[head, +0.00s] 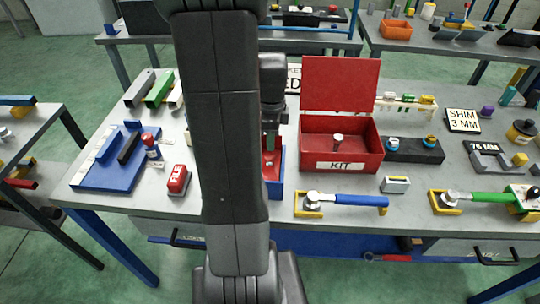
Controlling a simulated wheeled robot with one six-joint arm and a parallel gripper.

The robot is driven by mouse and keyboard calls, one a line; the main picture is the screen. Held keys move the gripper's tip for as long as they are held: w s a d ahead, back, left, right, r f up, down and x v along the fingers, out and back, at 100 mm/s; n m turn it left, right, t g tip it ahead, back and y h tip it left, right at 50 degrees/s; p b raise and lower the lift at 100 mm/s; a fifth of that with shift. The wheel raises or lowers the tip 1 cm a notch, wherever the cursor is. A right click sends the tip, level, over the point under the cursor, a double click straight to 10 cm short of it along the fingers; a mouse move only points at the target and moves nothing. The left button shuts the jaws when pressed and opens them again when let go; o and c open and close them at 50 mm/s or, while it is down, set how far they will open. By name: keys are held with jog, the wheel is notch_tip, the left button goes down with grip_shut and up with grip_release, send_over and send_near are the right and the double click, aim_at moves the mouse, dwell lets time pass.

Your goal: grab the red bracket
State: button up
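No part in view can be clearly made out as the red bracket. A red piece (271,165) shows in the blue bin (274,188) at the middle of the table, but my arm hides much of it and its shape is unclear. My gripper (270,146) points down just above that bin, partly behind my arm. Its fingertips are too small and dark to show whether they are apart. I cannot tell whether it touches the red piece. A red block with a white label (178,180) sits left of my arm.
An open red KIT box (341,166) stands right of the bin, lid raised. A blue fixture (105,175) lies at the left. A blue-handled tool (355,200) lies along the front edge. A black block (415,151) sits right of the box. Other benches stand behind and left.

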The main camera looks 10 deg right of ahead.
grip_shut()
jog(key=shift+r, duration=0.1)
